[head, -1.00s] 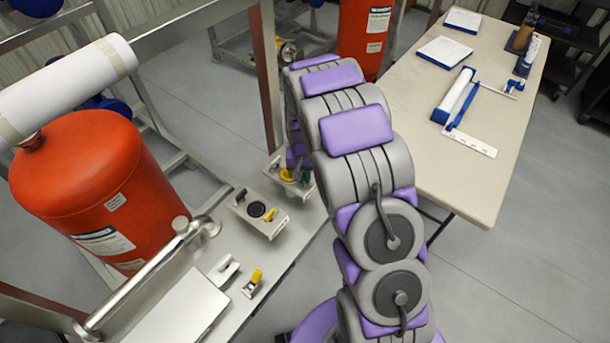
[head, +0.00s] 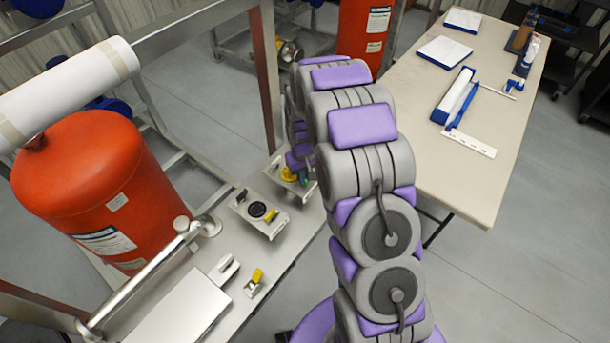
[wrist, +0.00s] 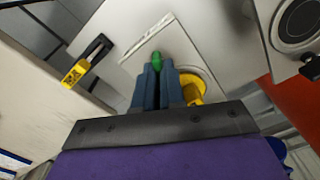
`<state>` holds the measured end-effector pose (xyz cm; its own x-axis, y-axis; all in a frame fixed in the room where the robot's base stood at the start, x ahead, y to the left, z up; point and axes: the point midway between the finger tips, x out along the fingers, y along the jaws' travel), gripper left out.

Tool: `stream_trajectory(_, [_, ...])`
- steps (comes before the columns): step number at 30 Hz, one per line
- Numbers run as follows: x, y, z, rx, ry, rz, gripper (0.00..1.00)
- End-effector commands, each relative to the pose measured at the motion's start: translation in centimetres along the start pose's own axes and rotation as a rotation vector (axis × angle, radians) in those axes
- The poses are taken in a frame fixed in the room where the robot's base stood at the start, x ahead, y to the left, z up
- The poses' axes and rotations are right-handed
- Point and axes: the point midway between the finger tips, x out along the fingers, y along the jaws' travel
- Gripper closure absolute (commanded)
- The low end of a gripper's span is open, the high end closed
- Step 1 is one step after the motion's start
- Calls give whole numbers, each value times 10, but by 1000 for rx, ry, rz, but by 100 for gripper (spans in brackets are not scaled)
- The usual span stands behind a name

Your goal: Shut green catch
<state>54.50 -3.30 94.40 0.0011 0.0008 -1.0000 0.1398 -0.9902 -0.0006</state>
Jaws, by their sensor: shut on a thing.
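The green catch (wrist: 155,58) shows as a small rounded green tip at the end of my gripper (wrist: 156,71) in the wrist view. The dark blue fingers are close together and shut on it, hiding most of it. A yellow part (wrist: 192,88) sits just right of the fingers on the same pale plate (wrist: 136,55). In the head view the green catch (head: 304,182) is a tiny patch beside the yellow part (head: 289,174), at the far end of the metal bench. My arm hides most of the gripper there. I cannot tell the catch's exact angle.
Another plate with a black round port and yellow handle (head: 258,210) stands nearer on the bench (head: 235,255). A small yellow-tipped catch (head: 254,281) is closer still. A red tank (head: 95,190) stands left. A beige table (head: 450,150) stands right, with open floor between.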

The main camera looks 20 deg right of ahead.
Motion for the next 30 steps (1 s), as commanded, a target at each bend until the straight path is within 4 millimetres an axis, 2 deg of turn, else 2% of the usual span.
stream_trajectory(4, [-1,-1,0,-110,1,0,100])
stream_trajectory(13, [0,0,0,-132,0,0,100])
stream_trajectory(22, [-1,-1,1,-406,-2,-1,100])
stream_trajectory(30, [0,0,2,-420,-3,0,100])
